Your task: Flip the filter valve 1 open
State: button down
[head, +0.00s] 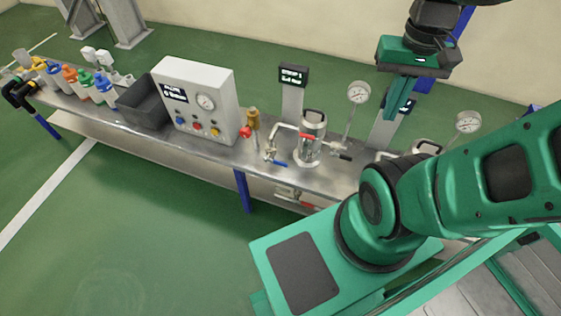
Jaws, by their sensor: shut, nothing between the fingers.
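A steel filter vessel (311,133) stands upright on the metal bench, with pipework and several small valve handles around it. A blue lever (280,164) is low at its left, a red lever (307,137) is across its front, and a dark lever (341,156) is at its right. I cannot tell which one is filter valve 1, nor whether it is open. My gripper (389,115) is high at the right, pointing down, beyond and to the right of the vessel. It is shut and empty, apart from the valves.
The bench (210,150) also holds a white control box (197,100), a dark bin (142,103) and several coloured-top bottles. A brass fitting (253,118), a small display (293,76) and two gauges (359,92) (468,122) stand near the vessel. Green floor in front is clear.

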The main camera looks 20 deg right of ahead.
aim_at(280, 163)
jog(key=u, duration=0.65)
jog(key=k, duration=1.45)
jog(key=z, duration=0.4)
jog(key=i, duration=1)
jog(key=u, duration=0.05)
